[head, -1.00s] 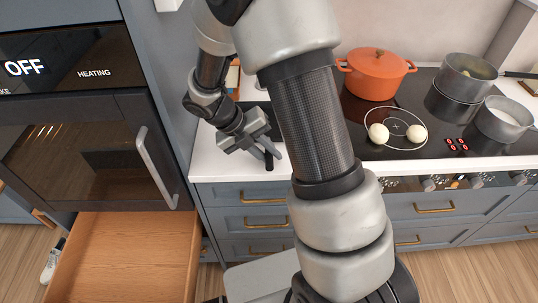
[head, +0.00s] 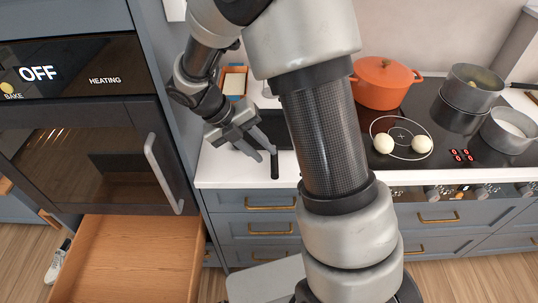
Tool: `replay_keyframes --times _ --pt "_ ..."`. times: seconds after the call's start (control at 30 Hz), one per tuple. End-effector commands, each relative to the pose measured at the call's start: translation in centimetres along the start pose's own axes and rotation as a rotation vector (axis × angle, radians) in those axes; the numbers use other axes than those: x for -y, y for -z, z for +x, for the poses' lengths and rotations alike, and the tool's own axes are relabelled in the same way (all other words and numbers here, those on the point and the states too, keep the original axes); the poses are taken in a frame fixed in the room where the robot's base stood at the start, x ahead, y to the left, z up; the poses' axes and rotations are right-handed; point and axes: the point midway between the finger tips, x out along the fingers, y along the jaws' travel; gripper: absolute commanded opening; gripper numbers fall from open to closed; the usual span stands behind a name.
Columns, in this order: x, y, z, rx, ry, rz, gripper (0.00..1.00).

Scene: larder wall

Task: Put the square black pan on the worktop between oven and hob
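The square black pan (head: 284,132) lies flat on the white worktop (head: 222,168) between the oven (head: 90,140) and the hob (head: 440,122). Its black handle (head: 274,166) points toward the front edge. My arm hides part of the pan's right side. My gripper (head: 261,153) is just left of the handle, at the pan's left front, with its two fingers spread apart. It looks open and empty; a small gap shows between the fingers and the handle.
An orange pot (head: 382,84), grey saucepans (head: 472,88) and two pale round things (head: 384,143) are on the hob. A wooden-framed box (head: 234,82) stands behind my gripper. An empty wooden drawer (head: 130,258) is open under the oven.

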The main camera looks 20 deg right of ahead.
Motion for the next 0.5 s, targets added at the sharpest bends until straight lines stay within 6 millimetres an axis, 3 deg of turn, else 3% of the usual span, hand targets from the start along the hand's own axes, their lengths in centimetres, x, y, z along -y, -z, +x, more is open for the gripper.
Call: replay_keyframes --times 0.13,0.23,0.5 --pt "0.8 0.3 -1.6 0.005 -0.017 0.09 0.24" --pt "2.7 1.2 -3.4 0.011 -0.065 0.32 0.24" --pt "9.0 6.8 -9.2 -0.083 -0.323 1.381 0.24"
